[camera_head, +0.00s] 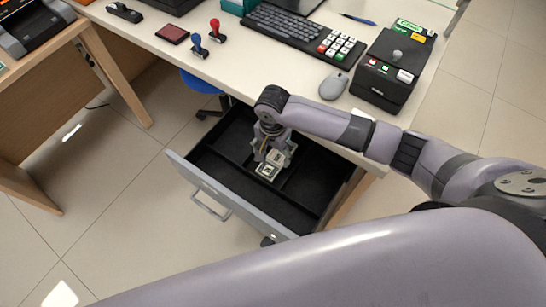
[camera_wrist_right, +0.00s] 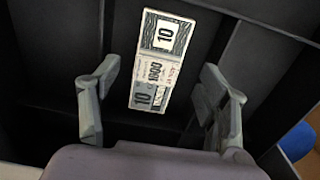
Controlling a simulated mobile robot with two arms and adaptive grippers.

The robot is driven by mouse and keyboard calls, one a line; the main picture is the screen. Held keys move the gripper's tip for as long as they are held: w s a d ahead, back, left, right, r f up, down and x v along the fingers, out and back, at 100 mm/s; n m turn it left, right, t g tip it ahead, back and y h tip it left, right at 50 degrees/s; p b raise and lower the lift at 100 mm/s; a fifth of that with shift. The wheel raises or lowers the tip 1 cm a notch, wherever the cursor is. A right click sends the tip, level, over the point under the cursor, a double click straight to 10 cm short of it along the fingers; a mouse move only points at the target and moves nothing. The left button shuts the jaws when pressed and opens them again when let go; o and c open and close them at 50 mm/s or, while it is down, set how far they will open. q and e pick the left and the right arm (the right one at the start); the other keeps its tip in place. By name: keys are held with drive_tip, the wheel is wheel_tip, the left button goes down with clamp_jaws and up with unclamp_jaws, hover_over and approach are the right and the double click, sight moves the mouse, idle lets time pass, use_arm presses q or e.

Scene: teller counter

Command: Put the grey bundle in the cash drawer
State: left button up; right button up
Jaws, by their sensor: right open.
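The grey bundle (camera_head: 267,171), a stack of grey and white notes printed with 10, is in the open cash drawer (camera_head: 218,186). It also shows in the right wrist view (camera_wrist_right: 162,50), where it appears to lie flat on the black drawer floor, with a dark divider on either side. My right gripper (camera_head: 273,158) points down into the drawer over the bundle. In the wrist view its two fingers (camera_wrist_right: 160,80) are spread apart, one on each side of the bundle, with gaps between. The left gripper is not in view.
The counter (camera_head: 260,62) above the drawer holds a keyboard (camera_head: 290,28), a mouse (camera_head: 333,86), a black card terminal (camera_head: 393,68) and red and blue stamps (camera_head: 198,46). A blue stool (camera_head: 203,83) stands left of the drawer. The other drawer compartments look empty.

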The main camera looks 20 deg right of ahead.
sight(273, 163)
wheel_tip(273, 163, up, 7)
drive_tip(key=shift+p, duration=0.3)
drive_tip(key=shift+r, duration=0.1)
idle(0.4)
